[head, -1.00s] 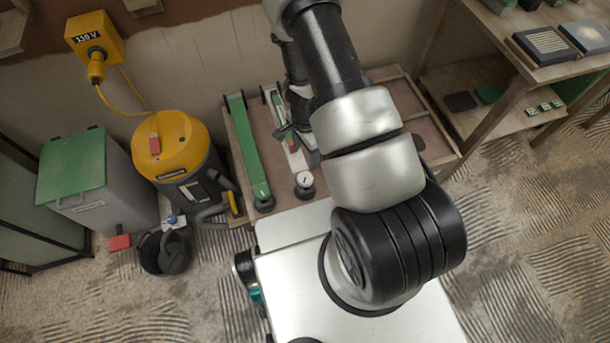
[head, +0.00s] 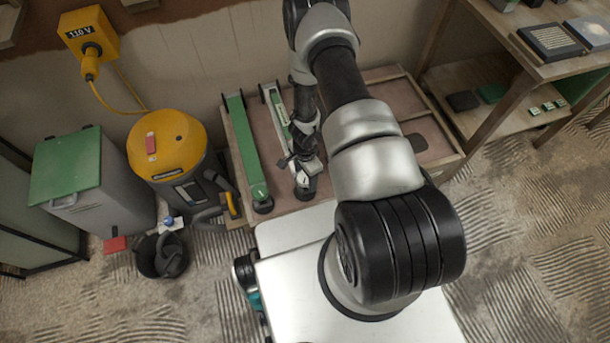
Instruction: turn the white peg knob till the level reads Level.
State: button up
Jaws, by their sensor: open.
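My gripper (head: 301,167) is over the near end of a narrow pale rail (head: 269,92) that lies on the bench. The white peg knob belongs to this end; my gripper covers it, and only a dark round base (head: 304,191) shows below the fingers. I cannot tell whether the fingers touch the knob. The jaws are open. A green strip (head: 281,112) shows on the rail, partly behind my wrist. I cannot make out any level reading or the knob's mark.
A long green bar (head: 243,145) with a dark round foot lies left of the rail. A yellow vacuum (head: 168,145), a grey bin with green lid (head: 68,165) and a black bucket (head: 163,254) stand left. A wooden shelf (head: 540,75) stands right. The bench (head: 400,95) is partly bare.

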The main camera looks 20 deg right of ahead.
jog(key=c, duration=1)
jog(key=shift+c, duration=0.2)
jog(key=shift+f+n, duration=0.1)
jog(key=shift+n, duration=0.2)
jog(key=n+b, duration=0.2)
jog(key=shift+n, duration=0.3)
jog(key=shift+n+b, duration=1)
jog(key=shift+n, duration=0.7)
jog(key=o, duration=1)
